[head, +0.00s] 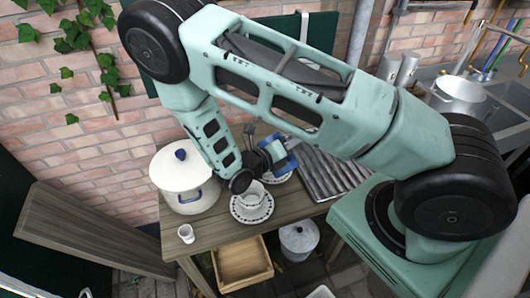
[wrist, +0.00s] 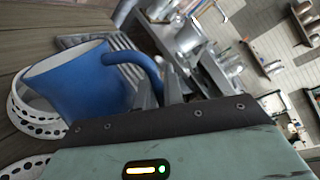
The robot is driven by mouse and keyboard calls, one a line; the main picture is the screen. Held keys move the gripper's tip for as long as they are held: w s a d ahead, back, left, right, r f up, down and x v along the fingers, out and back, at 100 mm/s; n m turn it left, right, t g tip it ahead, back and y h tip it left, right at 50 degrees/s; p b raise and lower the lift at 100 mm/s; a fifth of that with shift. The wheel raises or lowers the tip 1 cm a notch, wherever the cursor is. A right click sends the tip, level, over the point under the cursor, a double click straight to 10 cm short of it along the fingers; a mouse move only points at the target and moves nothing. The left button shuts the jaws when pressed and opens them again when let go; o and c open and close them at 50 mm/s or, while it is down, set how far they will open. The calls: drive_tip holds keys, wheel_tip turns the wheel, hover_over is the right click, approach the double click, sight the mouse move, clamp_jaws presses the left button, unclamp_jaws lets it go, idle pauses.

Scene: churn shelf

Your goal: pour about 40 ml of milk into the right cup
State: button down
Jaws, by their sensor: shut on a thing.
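My gripper (wrist: 160,92) is shut on the handle of a blue jug (wrist: 85,85), which fills the left of the wrist view, tilted in the picture. In the head view the jug (head: 291,160) shows as blue patches beside my wrist, partly hidden by it. No milk is visible. A white cup (head: 250,195) stands on a patterned saucer (head: 252,214) just below my gripper in the head view. A second patterned saucer (head: 277,179) lies behind and to the right, mostly covered by my arm; I cannot tell what stands on it.
A white lidded pot (head: 184,188) stands left of the saucers on the wooden table. A small white cup (head: 186,232) is near the table's front left edge. A ridged grey drainer (head: 330,176) lies to the right. A wooden crate (head: 242,262) and a metal pot (head: 299,238) sit below.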

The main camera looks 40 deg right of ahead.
drive_tip(key=shift+w+r+n+g+p, duration=0.3)
drive_tip(key=shift+w+r+n+p, duration=0.1)
drive_tip(key=shift+r+p, duration=0.15)
drive_tip(key=shift+w+d+n, duration=0.1)
drive_tip(key=shift+w+n, duration=0.2)
drive_tip(key=shift+n, duration=0.1)
drive_tip(key=shift+s+d, duration=0.15)
drive_tip(key=shift+s, duration=0.35)
drive_tip(key=shift+s, duration=0.55)
idle(0.5)
drive_tip(key=shift+w+r+n+p, duration=0.15)
drive_tip(key=shift+n+p, duration=0.2)
drive_tip(key=shift+n, duration=0.15)
idle(0.9)
